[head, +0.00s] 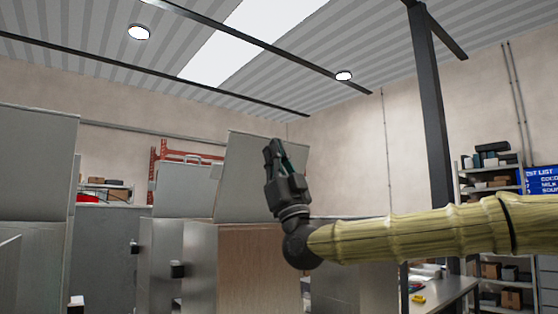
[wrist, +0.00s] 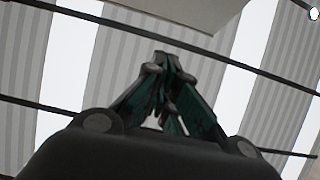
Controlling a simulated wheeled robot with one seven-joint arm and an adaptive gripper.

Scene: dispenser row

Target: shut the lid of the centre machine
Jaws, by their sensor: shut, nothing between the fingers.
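Several grey metal machines stand in the head view. The one beside my gripper has a brown-sided body (head: 258,262), and its flat grey lid (head: 243,180) stands raised, tilted a little back. I take it for the centre machine, but the view does not settle this. My gripper (head: 272,146) is shut and empty, fingers pointing up, in front of the right part of that lid. Whether it touches the lid I cannot tell. In the wrist view the closed fingertips (wrist: 168,66) show against the ceiling. A pale flat panel (wrist: 185,8) crosses the top there, perhaps the lid.
Another machine's large raised lid (head: 36,160) fills the left side, and a further raised lid (head: 184,190) shows behind. A dark post (head: 433,130) stands at right, near a bench (head: 440,292) and loaded shelves (head: 490,185). Open air lies above the machines.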

